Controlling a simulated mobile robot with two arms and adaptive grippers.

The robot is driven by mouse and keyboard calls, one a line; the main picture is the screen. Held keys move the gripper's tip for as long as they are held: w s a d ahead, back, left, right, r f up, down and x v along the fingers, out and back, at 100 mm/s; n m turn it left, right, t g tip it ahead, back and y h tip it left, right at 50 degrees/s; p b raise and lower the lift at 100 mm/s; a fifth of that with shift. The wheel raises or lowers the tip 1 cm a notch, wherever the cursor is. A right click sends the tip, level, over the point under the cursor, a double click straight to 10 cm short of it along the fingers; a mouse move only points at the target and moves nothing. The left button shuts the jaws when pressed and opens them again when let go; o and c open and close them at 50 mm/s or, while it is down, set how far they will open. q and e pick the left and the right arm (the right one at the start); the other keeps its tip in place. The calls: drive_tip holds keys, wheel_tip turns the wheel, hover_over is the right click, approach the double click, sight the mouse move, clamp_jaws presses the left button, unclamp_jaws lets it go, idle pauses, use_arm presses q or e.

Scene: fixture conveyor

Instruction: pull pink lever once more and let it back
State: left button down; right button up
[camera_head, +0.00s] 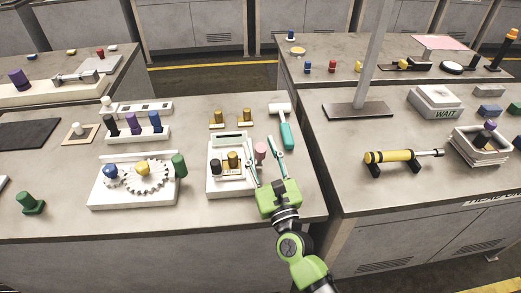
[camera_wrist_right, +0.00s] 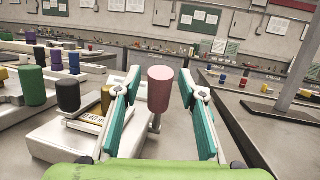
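The pink lever (camera_head: 261,151) has a rounded pink knob on a short metal stem, at the right side of a white fixture (camera_head: 214,180). The knob also shows in the right wrist view (camera_wrist_right: 160,89), upright between my right fingers. My right gripper (camera_head: 262,145) is open, with one teal finger on each side of the knob. Gaps show between the knob and both fingers in the right wrist view. My left gripper is not in view.
A teal-handled tool (camera_head: 286,134) lies just right of the lever, near the bench edge. A gear fixture (camera_head: 134,187) with a green knob (camera_head: 179,164) stands to the left. Two gold pieces stand behind. A gap separates this bench from the right-hand bench (camera_head: 345,185).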

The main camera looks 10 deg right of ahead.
drive_tip(key=shift+s+f, duration=0.1)
drive_tip(key=v, duration=1.2)
